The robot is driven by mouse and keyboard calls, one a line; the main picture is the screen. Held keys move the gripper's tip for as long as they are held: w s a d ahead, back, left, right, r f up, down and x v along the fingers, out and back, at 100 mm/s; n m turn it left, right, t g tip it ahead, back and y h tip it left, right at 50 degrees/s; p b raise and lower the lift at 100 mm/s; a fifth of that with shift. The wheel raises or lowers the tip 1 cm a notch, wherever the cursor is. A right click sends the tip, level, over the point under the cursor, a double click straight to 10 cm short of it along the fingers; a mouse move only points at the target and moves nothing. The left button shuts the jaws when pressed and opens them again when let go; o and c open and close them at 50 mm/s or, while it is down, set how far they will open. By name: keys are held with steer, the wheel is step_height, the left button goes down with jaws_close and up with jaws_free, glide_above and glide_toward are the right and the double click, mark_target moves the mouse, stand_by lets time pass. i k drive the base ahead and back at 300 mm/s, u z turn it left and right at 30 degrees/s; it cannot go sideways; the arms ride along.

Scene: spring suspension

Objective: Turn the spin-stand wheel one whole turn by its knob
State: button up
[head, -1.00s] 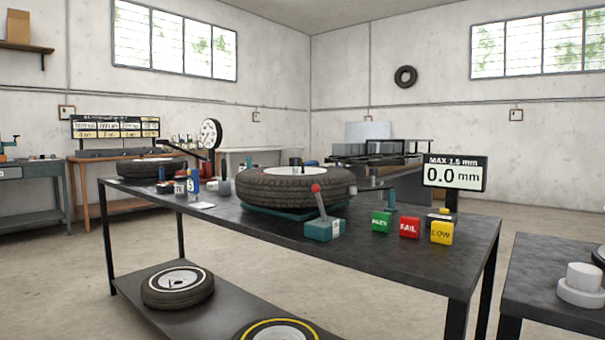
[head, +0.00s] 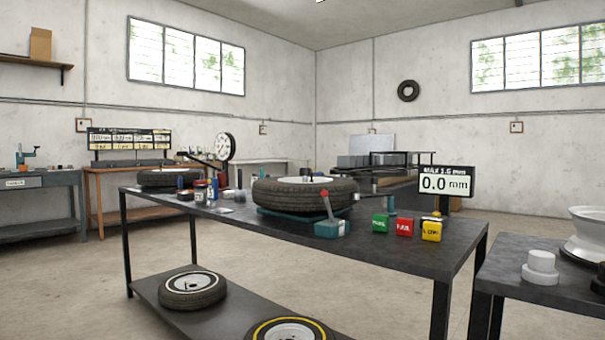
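The spin-stand wheel (head: 304,197) lies flat on a teal base on the dark bench in the head view, its tyre black and its rim white. A short dark upright piece (head: 306,174) stands at the wheel's middle; I cannot tell whether it is the knob. A teal lever box (head: 332,229) with a red-tipped lever stands in front of the wheel. A display (head: 446,183) to its right reads 0.0 mm, with MAX 1.5 mm above. My gripper is not in view.
Green (head: 380,223), red (head: 404,226) and yellow (head: 431,231) blocks sit near the bench's (head: 400,257) right end. Another table (head: 510,283) with a white hub stands at right. Tyres lie on the lower shelf (head: 228,318). Open floor lies at the left.

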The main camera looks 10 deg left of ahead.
mark_target(301, 193)
steer(key=z, duration=0.05)
steer(key=k, duration=0.65)
steer(key=u, duration=1.25)
steer(key=i, duration=1.05)
steer(key=u, duration=0.4)
steer(key=i, duration=1.1)
steer(key=z, duration=1.2)
steer(key=i, duration=0.7)
steer(key=z, duration=0.75)
